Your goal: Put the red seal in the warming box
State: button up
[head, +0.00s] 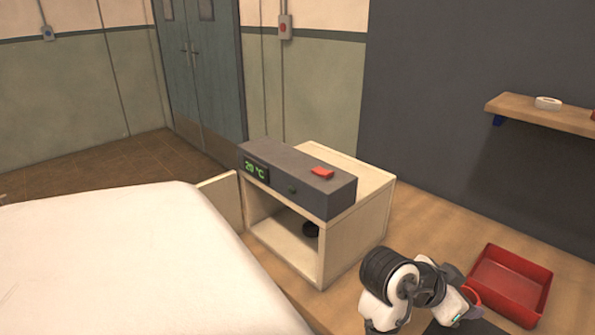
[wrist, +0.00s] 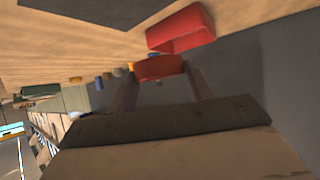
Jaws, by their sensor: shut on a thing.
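The red seal (wrist: 158,67) is between the two fingers of my gripper (wrist: 161,78) in the wrist view, and my gripper is shut on it. In the head view a curved red edge of the seal (head: 472,294) shows beside my gripper (head: 462,300), at lower right, close to the red tray. The warming box (head: 357,232) stands on the wooden bench left of my gripper. Its front is open, with a pale door (head: 220,199) swung out to the left. Its dark control unit reads 20 °C.
A red tray (head: 512,288) lies on the bench right of my gripper and also shows in the wrist view (wrist: 183,28). A wall shelf (head: 540,112) holds a white ring. A large white surface (head: 120,265) fills the lower left. A small red piece (head: 321,172) is on the control unit.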

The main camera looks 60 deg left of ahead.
aim_at(298, 240)
jog(key=k+j+u, duration=0.15)
jog(key=u, duration=0.7)
